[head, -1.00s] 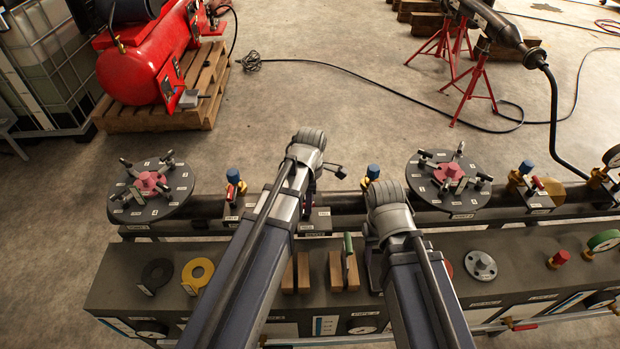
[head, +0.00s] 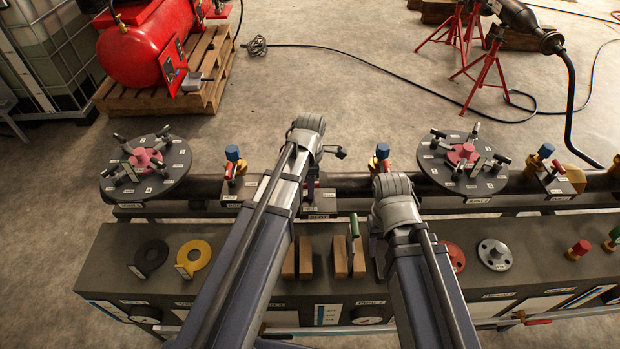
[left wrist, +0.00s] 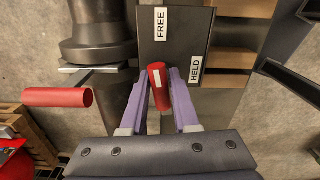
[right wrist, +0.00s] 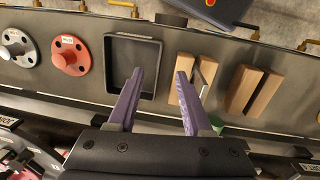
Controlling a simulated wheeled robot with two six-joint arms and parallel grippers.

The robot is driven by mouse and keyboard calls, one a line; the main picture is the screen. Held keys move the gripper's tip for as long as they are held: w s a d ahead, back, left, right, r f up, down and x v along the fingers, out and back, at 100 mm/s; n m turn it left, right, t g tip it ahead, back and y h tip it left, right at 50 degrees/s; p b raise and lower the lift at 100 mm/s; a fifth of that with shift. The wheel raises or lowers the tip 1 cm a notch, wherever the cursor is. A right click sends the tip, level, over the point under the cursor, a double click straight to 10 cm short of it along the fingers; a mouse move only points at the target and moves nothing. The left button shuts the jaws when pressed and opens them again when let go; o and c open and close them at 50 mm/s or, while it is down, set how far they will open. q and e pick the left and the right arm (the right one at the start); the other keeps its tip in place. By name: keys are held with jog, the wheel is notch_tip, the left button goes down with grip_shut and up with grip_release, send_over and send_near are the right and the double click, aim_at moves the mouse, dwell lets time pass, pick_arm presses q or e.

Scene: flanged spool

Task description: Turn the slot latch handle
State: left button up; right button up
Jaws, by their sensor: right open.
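The slot latch handle is a red grip (left wrist: 159,88) with a small white label, in front of a dark plate (left wrist: 176,45) marked FREE and HELD in the left wrist view. It points toward the HELD side's lower edge, slightly tilted. My left gripper (left wrist: 160,72) has its purple fingers on either side of the grip and looks shut on it. In the head view the left arm (head: 270,215) covers most of this spot. My right gripper (right wrist: 158,72) is open and empty above the bench near a black square tray (right wrist: 133,50).
A second red handle (left wrist: 58,97) stands left of my left gripper. Wooden blocks (right wrist: 252,90), a red flange (right wrist: 70,55) and a grey flange (right wrist: 18,47) lie near my right gripper. A dark pipe and round discs (head: 146,168) line the bench's far side.

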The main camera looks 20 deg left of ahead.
pick_arm(q)
jog(key=m, duration=0.5)
jog(key=shift+r+m, duration=0.25)
jog(key=shift+m, duration=0.05)
jog(key=m, duration=1.5)
jog(key=shift+m, duration=0.3)
jog(key=n, duration=0.2)
jog(key=shift+n, duration=0.3)
notch_tip(320, 180, up, 7)
jog(key=p, duration=0.7)
